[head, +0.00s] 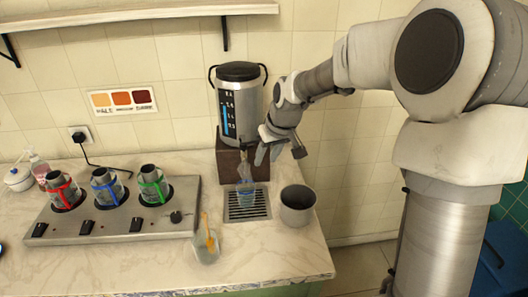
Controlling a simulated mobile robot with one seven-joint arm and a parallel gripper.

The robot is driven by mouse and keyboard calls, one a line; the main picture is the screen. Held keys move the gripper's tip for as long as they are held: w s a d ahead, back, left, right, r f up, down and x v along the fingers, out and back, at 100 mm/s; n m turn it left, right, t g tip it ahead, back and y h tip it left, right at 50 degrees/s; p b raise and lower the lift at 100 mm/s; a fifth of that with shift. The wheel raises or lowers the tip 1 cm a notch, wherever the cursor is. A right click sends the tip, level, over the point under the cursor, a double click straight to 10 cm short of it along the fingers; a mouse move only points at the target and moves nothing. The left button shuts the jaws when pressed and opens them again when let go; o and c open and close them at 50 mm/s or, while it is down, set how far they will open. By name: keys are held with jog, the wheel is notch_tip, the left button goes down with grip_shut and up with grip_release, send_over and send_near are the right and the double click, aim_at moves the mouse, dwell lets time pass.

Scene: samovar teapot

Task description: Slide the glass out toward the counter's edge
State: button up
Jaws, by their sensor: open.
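The glass (245,193) is a small clear tumbler with a bluish tint. It stands upright on the drip grate (234,208) in front of the samovar (239,110), a tall metal urn with a black lid on a brown stand. My gripper (262,163) is open just above and behind the glass, in front of the stand, pointing down. From this view I cannot tell whether the fingers touch the glass. The counter's front edge (290,283) runs along the bottom of the view.
A metal pot (297,206) stands right of the grate, close to the glass. Another glass (206,248) with an orange-handled utensil stands at the front left. A burner unit (118,222) with several small pots fills the left. Bare counter lies in front of the grate.

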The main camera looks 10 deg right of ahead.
aim_at(254, 187)
dwell(0.3)
jog(key=b+x, duration=0.1)
jog(key=x, duration=1.6)
jog(key=shift+w+a+f, duration=0.1)
jog(key=shift+a+f, duration=0.05)
jog(key=shift+f, duration=0.05)
grip_shut()
